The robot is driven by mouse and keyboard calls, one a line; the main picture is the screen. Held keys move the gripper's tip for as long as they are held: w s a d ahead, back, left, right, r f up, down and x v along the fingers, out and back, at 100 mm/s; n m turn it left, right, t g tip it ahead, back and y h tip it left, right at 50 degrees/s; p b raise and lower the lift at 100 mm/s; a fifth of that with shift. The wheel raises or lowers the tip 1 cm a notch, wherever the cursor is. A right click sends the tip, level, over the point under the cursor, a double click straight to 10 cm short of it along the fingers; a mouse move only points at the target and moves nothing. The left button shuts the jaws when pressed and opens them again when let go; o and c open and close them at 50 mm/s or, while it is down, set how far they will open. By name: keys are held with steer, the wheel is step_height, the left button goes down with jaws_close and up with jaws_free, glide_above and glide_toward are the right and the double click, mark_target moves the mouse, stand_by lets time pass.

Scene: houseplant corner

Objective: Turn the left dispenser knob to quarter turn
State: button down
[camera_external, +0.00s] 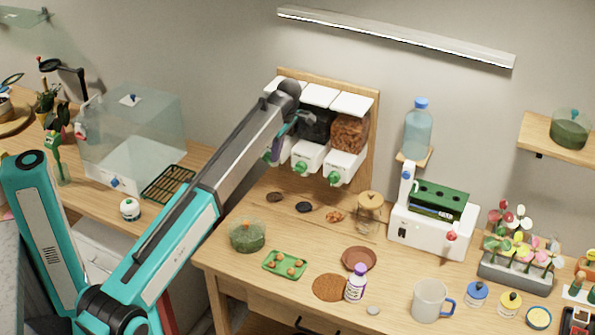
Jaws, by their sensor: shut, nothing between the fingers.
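A wall-mounted dispenser unit (374,110) holds three dispensers side by side on a wooden backboard. The left dispenser (280,86) shows its white lid; its front is mostly hidden behind my arm. Its knob is covered by my gripper, so its angle cannot be told. The middle knob (301,168) and right knob (334,179) are green and in plain view.
Small piles (304,207) lie on the table below the dispensers. A green tray (285,264), a glass bowl (247,235) and a brown saucer (359,259) stand in front. A clear tank (130,135) is at the left, a white machine (432,232) at the right.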

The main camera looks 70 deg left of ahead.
steer(key=shift+s+a, duration=0.25)
steer(key=shift+s+a+r, duration=0.1)
steer(key=shift+s+a, duration=0.25)
steer(key=shift+s, duration=0.2)
stand_by(0.4)
steer(key=r, duration=0.1)
steer(key=s+a+r+p, duration=0.2)
steer(key=r, duration=0.1)
steer(key=shift+a+r, duration=0.1)
steer(key=shift+r, duration=0.15)
step_height(320, 180, up, 9)
steer(key=s+a+b, duration=0.2)
steer(key=b, duration=0.1)
steer(key=shift+b, duration=0.3)
steer(key=shift+w+d+f, duration=0.1)
steer(key=shift+f, duration=0.05)
stand_by(0.4)
